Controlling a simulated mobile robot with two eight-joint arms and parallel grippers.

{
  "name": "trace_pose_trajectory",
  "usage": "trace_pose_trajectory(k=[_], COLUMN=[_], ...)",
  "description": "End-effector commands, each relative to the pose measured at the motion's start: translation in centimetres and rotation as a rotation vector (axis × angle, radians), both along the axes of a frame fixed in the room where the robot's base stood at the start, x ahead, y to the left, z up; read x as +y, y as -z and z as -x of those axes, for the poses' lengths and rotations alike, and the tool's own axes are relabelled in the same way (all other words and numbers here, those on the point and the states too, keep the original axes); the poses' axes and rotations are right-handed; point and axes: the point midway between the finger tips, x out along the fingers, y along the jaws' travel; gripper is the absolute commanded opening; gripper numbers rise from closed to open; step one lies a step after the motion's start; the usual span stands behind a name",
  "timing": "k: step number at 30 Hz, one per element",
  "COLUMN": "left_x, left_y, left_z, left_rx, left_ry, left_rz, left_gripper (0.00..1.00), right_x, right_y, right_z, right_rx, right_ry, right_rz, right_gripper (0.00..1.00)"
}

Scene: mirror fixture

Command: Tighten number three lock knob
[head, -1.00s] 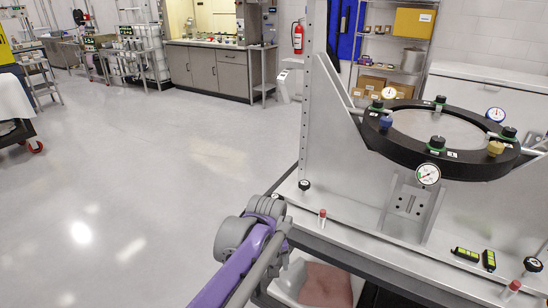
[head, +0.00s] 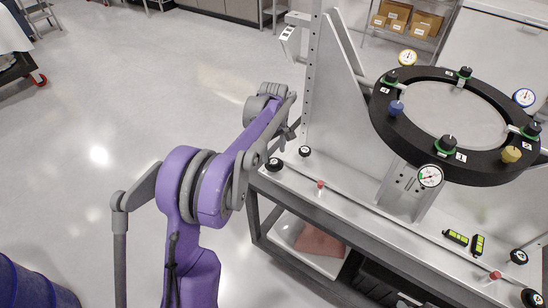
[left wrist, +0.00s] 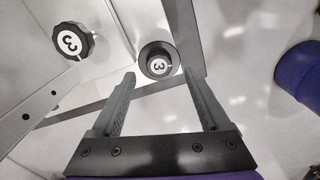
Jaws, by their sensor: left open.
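Two black knobs carry a white disc marked 3 in the left wrist view. One, with a scalloped rim (left wrist: 72,41), sits on the grey plate at left. The other, smooth and round (left wrist: 158,62), sits at the bench edge, ahead of and roughly between my left gripper's fingertips (left wrist: 159,76). The fingers are apart with nothing held. In the head view the two knobs (head: 305,151) (head: 274,164) are at the bench's left end. My left gripper (head: 288,134) is just above and beside them, partly hidden by its own wrist. My right gripper is out of view.
The black mirror ring (head: 385,135) with dials stands to the right on its fixture. A tall metal post (head: 312,75) rises behind the knobs. Red-capped pins (head: 320,184) and yellow-black levels (head: 456,237) are on the bench. A blue barrel (head: 30,285) stands on the floor at left.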

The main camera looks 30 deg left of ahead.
Motion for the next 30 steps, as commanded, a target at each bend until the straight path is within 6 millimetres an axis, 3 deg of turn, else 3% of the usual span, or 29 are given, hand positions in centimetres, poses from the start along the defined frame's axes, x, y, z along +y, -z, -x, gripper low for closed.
trace_pose_trajectory(k=[7, 18, 30], left_x=[0.0, 0.0, 0.0], left_y=[3.2, 3.8, 3.8], left_z=[0.0, 0.0, 0.0], left_rx=[-0.001, -0.001, -0.001], left_ry=[0.001, 0.001, 0.001], left_rz=[0.000, 0.000, 0.000], left_gripper=[0.79, 0.79, 0.09], right_x=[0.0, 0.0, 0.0], right_y=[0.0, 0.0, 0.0], right_z=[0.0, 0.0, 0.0], right_rx=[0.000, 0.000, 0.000], right_ry=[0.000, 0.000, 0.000], right_rz=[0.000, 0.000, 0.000], right_gripper=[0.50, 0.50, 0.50])
